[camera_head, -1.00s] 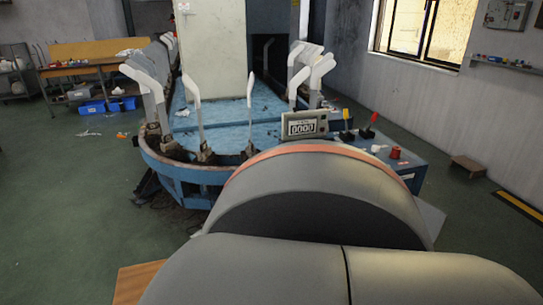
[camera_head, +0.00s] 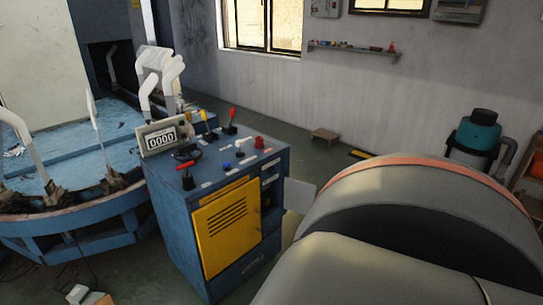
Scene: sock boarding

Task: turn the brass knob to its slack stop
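The blue control cabinet (camera_head: 172,215) stands left of centre with a counter (camera_head: 162,139) reading 0000 on its top. I cannot make out a brass knob on it; it may be too small or hidden. The cabinet top carries a black round control (camera_head: 187,152), a red-handled lever (camera_head: 185,166), a yellow-handled lever (camera_head: 206,121), another red-handled lever (camera_head: 231,120), a red button (camera_head: 259,142) and small blue and white buttons. A large grey part of mine with an orange-red band fills the lower right.
The blue boarding machine (camera_head: 60,152) with white upright forms is at the left. A yellow vented door (camera_head: 226,228) is on the cabinet front. A small stool (camera_head: 325,135) stands by the wall. A teal-topped canister (camera_head: 479,132) is at the right.

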